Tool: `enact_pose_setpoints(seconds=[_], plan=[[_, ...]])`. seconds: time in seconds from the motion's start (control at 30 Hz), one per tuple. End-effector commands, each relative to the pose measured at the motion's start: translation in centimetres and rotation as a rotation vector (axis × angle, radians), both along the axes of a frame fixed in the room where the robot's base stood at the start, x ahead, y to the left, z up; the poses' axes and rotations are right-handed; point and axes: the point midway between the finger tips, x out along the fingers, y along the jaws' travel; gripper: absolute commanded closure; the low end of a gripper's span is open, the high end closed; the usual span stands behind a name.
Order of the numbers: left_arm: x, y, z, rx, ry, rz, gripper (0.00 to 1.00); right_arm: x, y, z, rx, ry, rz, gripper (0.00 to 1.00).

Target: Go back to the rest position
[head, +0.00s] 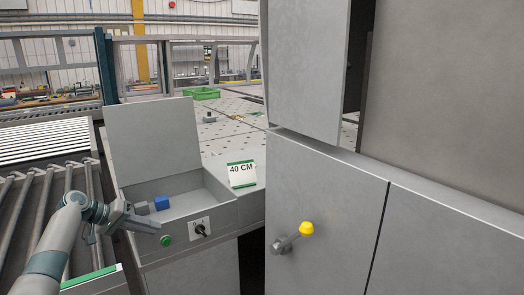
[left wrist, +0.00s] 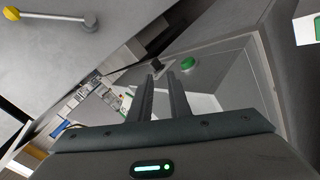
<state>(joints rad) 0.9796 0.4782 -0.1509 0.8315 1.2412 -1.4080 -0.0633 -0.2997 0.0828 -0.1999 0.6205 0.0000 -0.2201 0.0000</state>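My left gripper (head: 152,218) is at the front left of the panel bender, by the open grey box (head: 206,195) with its lid (head: 153,133) raised. In the left wrist view its two fingers (left wrist: 161,78) stand apart with a gap and nothing between them. A green button (head: 166,240) is on the box's front, just below and beyond the fingertips; it also shows in the left wrist view (left wrist: 188,63). My right gripper is in neither view.
A blue block (head: 162,203) lies in the box. A black rotary switch (head: 201,229) is beside the button. A yellow-knobbed lever (head: 306,228) sticks out of the grey cabinet (head: 330,190). A roller conveyor (head: 35,205) lies left.

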Motion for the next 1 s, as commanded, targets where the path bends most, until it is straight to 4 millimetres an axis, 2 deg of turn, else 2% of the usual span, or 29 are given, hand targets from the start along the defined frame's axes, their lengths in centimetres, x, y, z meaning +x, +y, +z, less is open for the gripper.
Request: enact_pose_setpoints(seconds=[0.03,0.1,0.37,0.57,0.77,1.0], plan=[[-0.4,-0.1,-3.4,0.017,0.027,0.018,0.83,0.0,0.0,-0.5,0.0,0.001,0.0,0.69],[-0.8,-0.2,-7.2,0.043,0.053,0.042,0.83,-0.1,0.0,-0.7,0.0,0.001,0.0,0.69],[-3.6,-0.1,-20.3,0.147,0.14,0.113,0.83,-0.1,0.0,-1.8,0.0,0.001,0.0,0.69],[-7.3,-0.1,-30.1,0.235,0.2,0.149,0.83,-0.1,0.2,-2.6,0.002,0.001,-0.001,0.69],[-12.6,-0.1,-40.2,0.337,0.255,0.17,0.83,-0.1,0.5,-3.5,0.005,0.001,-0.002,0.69],[-20.7,-0.4,-51.3,0.463,0.307,0.167,0.83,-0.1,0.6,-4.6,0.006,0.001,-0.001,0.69]])
